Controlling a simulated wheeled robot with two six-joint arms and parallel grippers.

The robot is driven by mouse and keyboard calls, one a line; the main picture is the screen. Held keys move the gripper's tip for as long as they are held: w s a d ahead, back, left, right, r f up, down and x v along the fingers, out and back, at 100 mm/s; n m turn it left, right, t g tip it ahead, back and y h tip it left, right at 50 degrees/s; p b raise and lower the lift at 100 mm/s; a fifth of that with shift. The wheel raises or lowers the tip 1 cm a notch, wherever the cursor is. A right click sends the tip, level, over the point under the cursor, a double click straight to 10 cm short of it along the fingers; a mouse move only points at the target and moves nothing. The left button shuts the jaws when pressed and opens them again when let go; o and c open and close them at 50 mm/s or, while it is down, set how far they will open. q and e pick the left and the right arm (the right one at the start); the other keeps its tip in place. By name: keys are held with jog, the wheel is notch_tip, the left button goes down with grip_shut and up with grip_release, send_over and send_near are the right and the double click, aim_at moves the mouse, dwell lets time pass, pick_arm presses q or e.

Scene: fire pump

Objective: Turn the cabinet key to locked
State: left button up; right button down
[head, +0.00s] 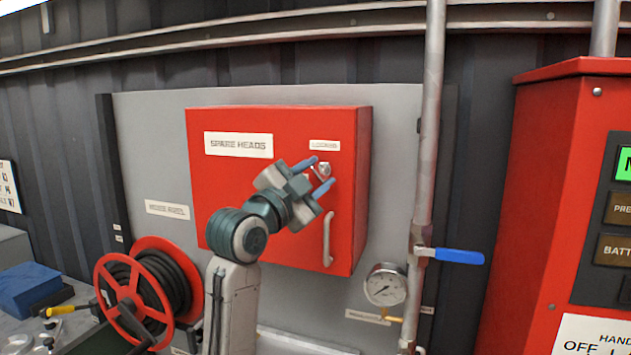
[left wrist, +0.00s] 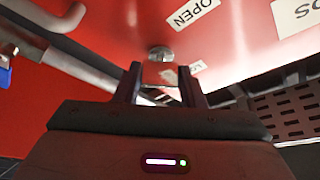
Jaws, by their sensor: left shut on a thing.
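The red cabinet (head: 275,130) hangs on a grey panel, with a "SPARE HEADS" label and its door shut. In the left wrist view the round lock (left wrist: 160,54) shows just beyond the fingers (left wrist: 161,82), near an "OPEN" label (left wrist: 193,12). The key's exact angle is hard to tell. My right gripper is out of view.
A door handle (head: 328,240) is below the lock. A vertical pipe (head: 428,130) with a blue valve lever (head: 458,256) and a gauge (head: 385,284) stand to the right. A red hose reel (head: 132,285) is at lower left. A red control box (head: 545,190) is at far right.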

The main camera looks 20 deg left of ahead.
pick_arm(q)
jog(key=m, duration=0.2)
jog(key=m+g+h, duration=0.1)
jog(key=m, duration=0.1)
jog(key=shift+a+g, duration=0.1)
jog(key=shift+g, duration=0.2)
jog(key=shift+r+m+g, duration=0.15)
jog(key=shift+m+g, duration=0.75)
jog(key=shift+m, duration=1.6)
jog(key=o, duration=1)
jog(key=shift+s+a, duration=0.15)
jog(key=shift+s, duration=0.2)
jog(key=shift+b+v, duration=2.6)
jog(key=shift+v, duration=2.4)
